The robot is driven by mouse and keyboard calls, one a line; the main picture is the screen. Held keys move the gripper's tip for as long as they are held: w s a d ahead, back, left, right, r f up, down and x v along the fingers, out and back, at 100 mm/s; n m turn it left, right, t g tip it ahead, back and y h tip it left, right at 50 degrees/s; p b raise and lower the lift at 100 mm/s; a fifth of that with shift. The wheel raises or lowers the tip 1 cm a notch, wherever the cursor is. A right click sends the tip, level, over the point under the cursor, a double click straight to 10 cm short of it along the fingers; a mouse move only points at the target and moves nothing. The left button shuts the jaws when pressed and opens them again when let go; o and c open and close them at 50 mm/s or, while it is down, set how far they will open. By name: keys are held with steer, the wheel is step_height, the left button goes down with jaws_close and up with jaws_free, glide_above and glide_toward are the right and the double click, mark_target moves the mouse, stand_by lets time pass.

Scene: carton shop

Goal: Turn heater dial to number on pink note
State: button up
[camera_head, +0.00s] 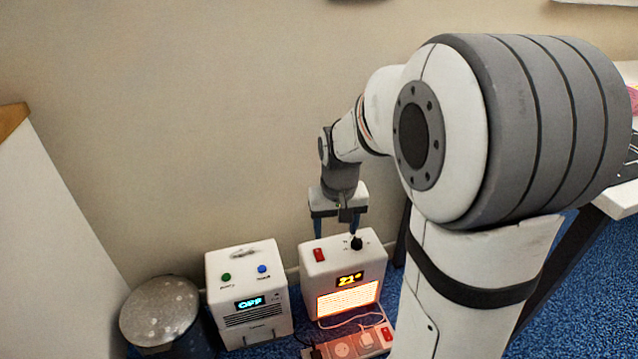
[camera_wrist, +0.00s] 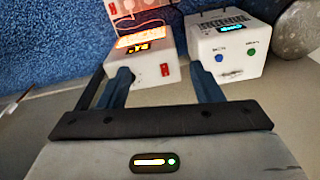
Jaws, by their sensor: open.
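The heater (camera_head: 342,263) is a white box with a glowing orange grille, a display reading about "21°", a red switch (camera_head: 318,255) and a black dial (camera_head: 357,243) on top. In the wrist view the heater (camera_wrist: 150,62) lies ahead of the fingers; its dial does not show there, seemingly behind the left finger. My gripper (camera_head: 335,228) is open and empty, pointing down above the heater's back, with one finger close to the dial. The fingers (camera_wrist: 163,76) are wide apart in the wrist view. A pink patch (camera_head: 634,99) shows at the right edge; no number is readable.
A white unit (camera_head: 248,297) reading "OFF", with green and blue buttons, stands left of the heater. A metal bin (camera_head: 160,312) is further left. A power strip (camera_head: 352,345) with cables lies in front. The wall is close behind; a table (camera_head: 619,200) stands right.

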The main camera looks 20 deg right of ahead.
steer(key=w+d+f+m+p, duration=0.15)
steer(key=w+d+f, duration=0.3)
steer(key=w, duration=0.55)
steer(key=m+p, duration=0.2)
steer(key=p, duration=0.2)
glide_above(357, 240)
steer(key=shift+n+g, duration=0.25)
steer(key=shift+g, duration=0.15)
step_height(357, 240, down, 18)
steer(key=shift+f, duration=0.15)
step_height(357, 240, down, 8)
steer(key=shift+d+r+b, duration=0.1)
steer(key=shift+b, duration=0.85)
steer(key=shift+f, duration=0.3)
steer(key=shift+c, duration=0.2)
steer(key=c, duration=0.9)
